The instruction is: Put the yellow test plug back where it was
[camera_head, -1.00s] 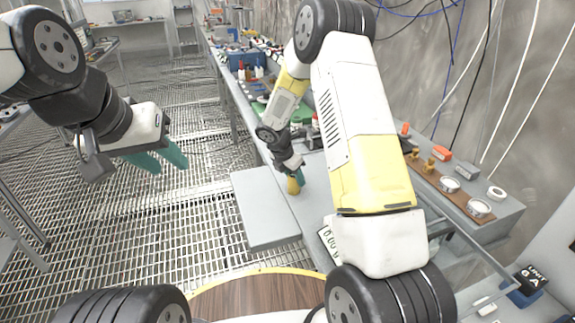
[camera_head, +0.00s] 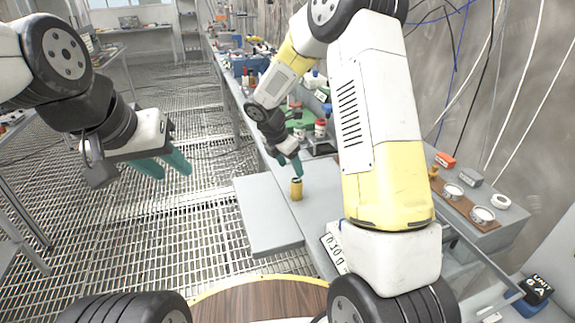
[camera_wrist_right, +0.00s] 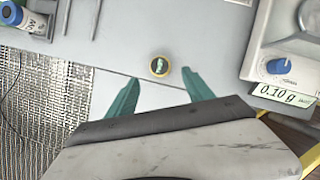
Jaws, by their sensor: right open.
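The yellow test plug (camera_head: 296,189) stands upright on the grey bench surface, near the edge by the lower grey panel. In the right wrist view the plug (camera_wrist_right: 159,66) shows from above as a round yellow ring with a dark, partly green middle. My right gripper (camera_head: 290,170) is open and empty, just above and behind the plug; its teal fingers (camera_wrist_right: 166,88) are spread apart and do not touch the plug. My left gripper (camera_head: 168,165) hangs over the floor grating at the left, with its two teal fingers apart and nothing between them.
A scale with a blue knob (camera_wrist_right: 278,66) and a 0.10 g display stands right of the plug in the wrist view. A brown strip (camera_head: 462,203) with round metal pieces lies on the right. Bottles and tools crowd the bench behind. The bench around the plug is clear.

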